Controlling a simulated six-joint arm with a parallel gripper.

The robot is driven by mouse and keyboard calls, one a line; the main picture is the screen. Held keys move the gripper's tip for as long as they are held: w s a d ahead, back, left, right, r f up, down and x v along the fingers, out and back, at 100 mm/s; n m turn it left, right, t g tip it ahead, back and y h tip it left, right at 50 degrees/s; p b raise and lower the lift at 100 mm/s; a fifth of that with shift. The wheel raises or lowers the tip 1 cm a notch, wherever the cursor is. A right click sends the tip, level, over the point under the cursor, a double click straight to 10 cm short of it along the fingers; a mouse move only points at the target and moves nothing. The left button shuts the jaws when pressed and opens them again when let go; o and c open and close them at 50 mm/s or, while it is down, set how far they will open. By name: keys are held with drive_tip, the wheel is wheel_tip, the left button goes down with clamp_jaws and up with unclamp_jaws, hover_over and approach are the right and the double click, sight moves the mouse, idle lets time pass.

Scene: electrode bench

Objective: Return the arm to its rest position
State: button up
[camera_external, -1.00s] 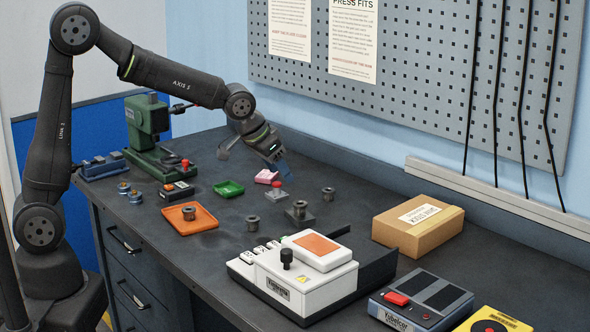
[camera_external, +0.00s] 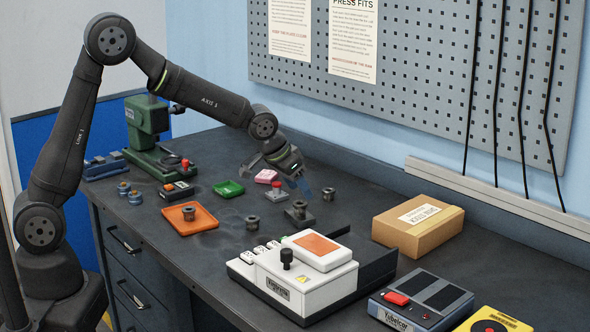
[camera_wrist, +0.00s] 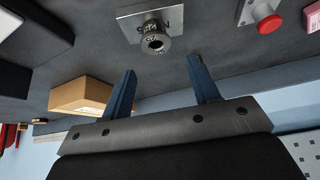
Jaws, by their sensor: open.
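My gripper (camera_external: 306,193) is over the back of the dark bench (camera_external: 340,212), past the small parts, with nothing between its fingers in the wrist view (camera_wrist: 160,85). Its two blue fingers stand apart. A grey block with a round metal bushing (camera_external: 299,209) lies just in front of it; the bushing also shows in the wrist view (camera_wrist: 154,38), beyond the fingertips. A red button on a grey base (camera_external: 277,190) is close by on the left; it also shows in the wrist view (camera_wrist: 268,22).
A cardboard box (camera_external: 417,228) stands to the right. A white device with an orange top (camera_external: 300,270) is at the front. An orange tray (camera_external: 190,219), a green tray (camera_external: 228,188) and a green press (camera_external: 148,125) are on the left. A pegboard (camera_external: 430,70) covers the wall.

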drive_tip(key=s+r, duration=0.7)
drive_tip(key=s, duration=0.5)
drive_tip(key=w+d+f, duration=0.1)
drive_tip(key=w+d, duration=0.3)
drive_tip(key=d, duration=0.7)
drive_tip(key=w+d+f, duration=0.1)
drive_tip(key=w+d, duration=0.3)
drive_tip(key=d, duration=0.7)
drive_tip(key=shift+w+d, duration=0.15)
drive_tip(key=shift+w, duration=0.25)
